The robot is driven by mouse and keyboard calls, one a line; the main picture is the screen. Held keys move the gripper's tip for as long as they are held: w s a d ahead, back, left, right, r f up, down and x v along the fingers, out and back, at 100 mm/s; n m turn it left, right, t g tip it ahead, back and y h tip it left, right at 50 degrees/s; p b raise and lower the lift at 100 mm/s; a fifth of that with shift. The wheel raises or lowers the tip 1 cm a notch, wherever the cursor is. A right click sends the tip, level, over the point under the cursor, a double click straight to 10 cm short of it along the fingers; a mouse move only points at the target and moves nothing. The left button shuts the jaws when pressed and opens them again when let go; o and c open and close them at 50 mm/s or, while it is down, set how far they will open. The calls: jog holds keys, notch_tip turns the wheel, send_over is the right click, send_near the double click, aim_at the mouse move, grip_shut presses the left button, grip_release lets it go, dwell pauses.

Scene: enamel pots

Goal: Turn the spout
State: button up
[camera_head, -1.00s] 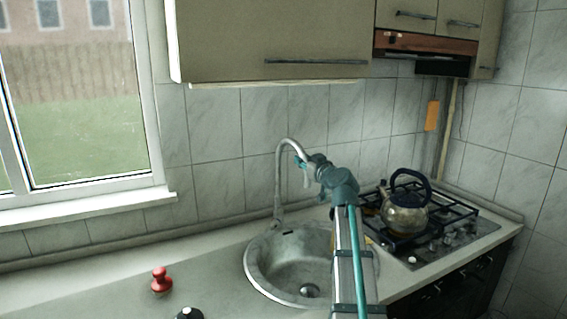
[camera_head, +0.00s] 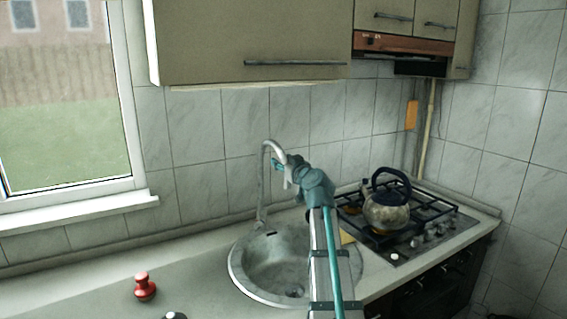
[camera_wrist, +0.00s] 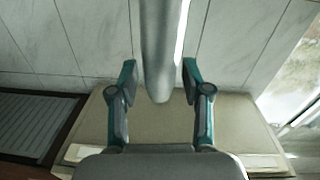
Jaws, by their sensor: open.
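A grey metal faucet spout (camera_head: 266,165) rises at the back of the sink and curves over at its top in the head view. My gripper (camera_head: 283,171) is at the down-turned end of the spout, above the sink. In the wrist view the spout (camera_wrist: 161,50) comes down from the top edge, and its end lies between my gripper's two teal-edged fingers (camera_wrist: 158,83). The fingers are apart, with a visible gap on each side of the spout. My arm hides part of the sink's right side in the head view.
The round sink (camera_head: 238,268) is set in the counter (camera_head: 195,275). A red knob-like object (camera_head: 145,287) stands at left. A kettle (camera_head: 386,212) sits on the stove (camera_head: 440,232) at right. A wall cabinet (camera_head: 250,45) hangs above. The air over the left counter is clear.

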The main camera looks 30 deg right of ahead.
jog(key=shift+s, duration=0.15)
jog(key=s+a, duration=0.1)
jog(key=s, duration=1)
jog(key=shift+s+a, duration=0.3)
jog(key=shift+a, duration=0.05)
